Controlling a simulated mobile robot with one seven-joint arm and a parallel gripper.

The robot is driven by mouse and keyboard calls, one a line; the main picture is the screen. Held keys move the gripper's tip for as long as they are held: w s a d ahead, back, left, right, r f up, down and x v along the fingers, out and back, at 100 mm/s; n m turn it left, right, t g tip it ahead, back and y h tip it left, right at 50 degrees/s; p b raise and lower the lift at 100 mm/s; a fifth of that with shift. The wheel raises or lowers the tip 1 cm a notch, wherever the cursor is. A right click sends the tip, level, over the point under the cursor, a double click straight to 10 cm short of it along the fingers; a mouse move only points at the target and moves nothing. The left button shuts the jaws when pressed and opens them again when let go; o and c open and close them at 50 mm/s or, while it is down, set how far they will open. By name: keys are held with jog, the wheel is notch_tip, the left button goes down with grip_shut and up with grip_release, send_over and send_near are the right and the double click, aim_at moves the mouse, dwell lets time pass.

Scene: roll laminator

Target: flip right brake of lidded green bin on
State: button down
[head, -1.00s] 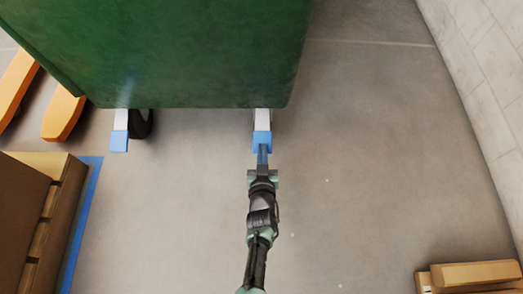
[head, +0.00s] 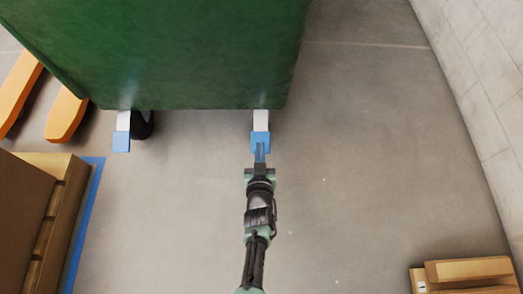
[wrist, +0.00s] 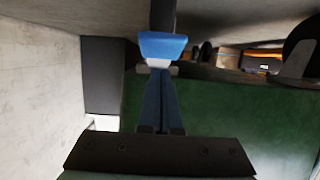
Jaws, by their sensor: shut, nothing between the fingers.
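The green bin (head: 170,55) fills the top left of the head view, and its green side shows in the wrist view (wrist: 220,115). The right brake is a blue pedal (head: 260,136) on a white arm at the bin's lower right edge. It also shows in the wrist view (wrist: 163,46), just beyond my fingertips. My gripper (head: 260,150) is shut and empty, with its fingertips at the pedal's near end. I cannot tell whether they touch it. The bin's lid is not clearly visible.
The left brake (head: 121,142) has a matching blue pedal beside a black wheel (head: 143,124). Wood (head: 465,272) lies at the lower right near the pale wall (head: 475,75). Floor around my arm is clear.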

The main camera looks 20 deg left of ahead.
jog(key=s+d+p, duration=0.2)
jog(key=s+d, duration=0.1)
jog(key=s, duration=0.6)
jog(key=shift+s+p, duration=0.3)
jog(key=shift+s, duration=0.1)
